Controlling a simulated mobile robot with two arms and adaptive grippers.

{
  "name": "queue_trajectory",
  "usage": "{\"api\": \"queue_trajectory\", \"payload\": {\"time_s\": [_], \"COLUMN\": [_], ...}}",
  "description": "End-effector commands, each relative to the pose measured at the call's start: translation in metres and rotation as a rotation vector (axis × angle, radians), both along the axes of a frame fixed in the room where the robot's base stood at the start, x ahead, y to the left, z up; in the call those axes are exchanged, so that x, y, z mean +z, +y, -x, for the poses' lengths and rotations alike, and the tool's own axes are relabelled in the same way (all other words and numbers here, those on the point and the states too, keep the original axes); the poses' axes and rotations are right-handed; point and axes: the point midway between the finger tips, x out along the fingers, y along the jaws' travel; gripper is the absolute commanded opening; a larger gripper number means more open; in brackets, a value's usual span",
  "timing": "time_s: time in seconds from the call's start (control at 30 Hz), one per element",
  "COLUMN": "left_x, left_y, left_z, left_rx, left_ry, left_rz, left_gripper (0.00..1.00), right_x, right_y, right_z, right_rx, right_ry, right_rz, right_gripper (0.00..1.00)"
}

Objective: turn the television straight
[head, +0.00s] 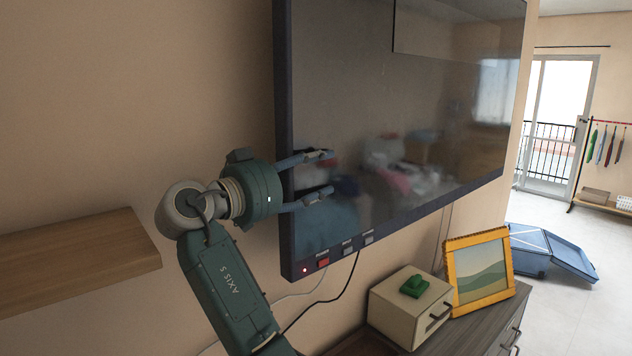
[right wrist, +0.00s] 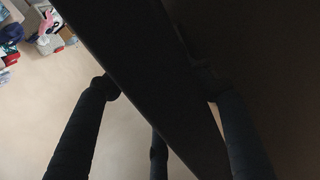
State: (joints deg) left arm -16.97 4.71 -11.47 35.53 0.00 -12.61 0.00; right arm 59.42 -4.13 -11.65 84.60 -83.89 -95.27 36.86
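The television (head: 440,120) is a large dark flat screen on the beige wall, seen at an angle with its near left edge large in the head view. My right gripper (head: 328,175) reaches over that left edge from the left, with two fingers lying across the front of the screen. In the right wrist view the television's dark edge (right wrist: 135,60) runs between the fingers of my right gripper (right wrist: 158,88), which look closed against both sides. The finger behind it is hidden in the head view. My left gripper is not in view.
A wooden shelf (head: 75,258) sticks out at the left, near my arm. Below the television stand a cabinet (head: 480,335), a cream box (head: 402,305) with a green object (head: 414,286), and a yellow-framed picture (head: 480,272). Cables hang beneath the screen.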

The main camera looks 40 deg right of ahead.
Motion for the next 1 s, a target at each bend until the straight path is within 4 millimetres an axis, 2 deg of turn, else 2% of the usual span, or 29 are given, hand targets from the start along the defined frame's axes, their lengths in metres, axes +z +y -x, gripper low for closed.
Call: {"api": "queue_trajectory", "payload": {"time_s": [0.03, 0.13, 0.2, 0.27, 0.3, 0.33, 0.5, 0.57, 0.67, 0.73, 0.77, 0.87, 1.0], "left_x": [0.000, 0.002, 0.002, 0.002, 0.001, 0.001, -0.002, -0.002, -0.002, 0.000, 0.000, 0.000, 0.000], "left_y": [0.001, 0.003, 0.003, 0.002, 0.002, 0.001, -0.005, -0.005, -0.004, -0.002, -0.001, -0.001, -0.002], "left_z": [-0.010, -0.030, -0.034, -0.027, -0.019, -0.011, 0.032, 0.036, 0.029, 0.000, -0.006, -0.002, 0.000], "left_rx": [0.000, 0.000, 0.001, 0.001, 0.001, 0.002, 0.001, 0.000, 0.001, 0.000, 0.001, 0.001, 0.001], "left_ry": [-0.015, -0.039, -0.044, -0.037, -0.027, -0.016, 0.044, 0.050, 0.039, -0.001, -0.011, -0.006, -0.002], "left_rz": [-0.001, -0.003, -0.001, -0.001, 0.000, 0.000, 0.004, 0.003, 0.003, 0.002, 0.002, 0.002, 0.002], "left_gripper": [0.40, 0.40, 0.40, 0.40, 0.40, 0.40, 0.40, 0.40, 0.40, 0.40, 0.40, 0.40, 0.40], "right_x": [0.000, -0.001, -0.002, -0.003, -0.003, -0.003, -0.003, -0.003, -0.003, -0.002, -0.001, 0.007, 0.031], "right_y": [0.007, 0.008, 0.008, 0.008, 0.008, 0.008, 0.006, 0.006, 0.005, 0.005, 0.005, 0.005, 0.006], "right_z": [-0.008, -0.009, -0.009, -0.009, -0.009, -0.008, -0.007, -0.007, -0.007, -0.006, -0.006, -0.006, -0.007], "right_rx": [0.033, 0.035, 0.035, 0.035, 0.034, 0.033, 0.028, 0.027, 0.026, 0.025, 0.024, 0.024, 0.025], "right_ry": [-0.002, 0.002, 0.004, 0.004, 0.004, 0.004, 0.005, 0.005, 0.005, 0.005, 0.004, 0.001, 0.000], "right_rz": [0.001, 0.001, 0.001, 0.000, 0.000, 0.000, 0.000, -0.001, -0.001, -0.001, -0.001, -0.001, -0.001], "right_gripper": [0.07, 0.09, 0.09, 0.09, 0.61, 0.67, 0.67, 0.67, 0.67, 0.67, 0.67, 0.67, 0.67]}}
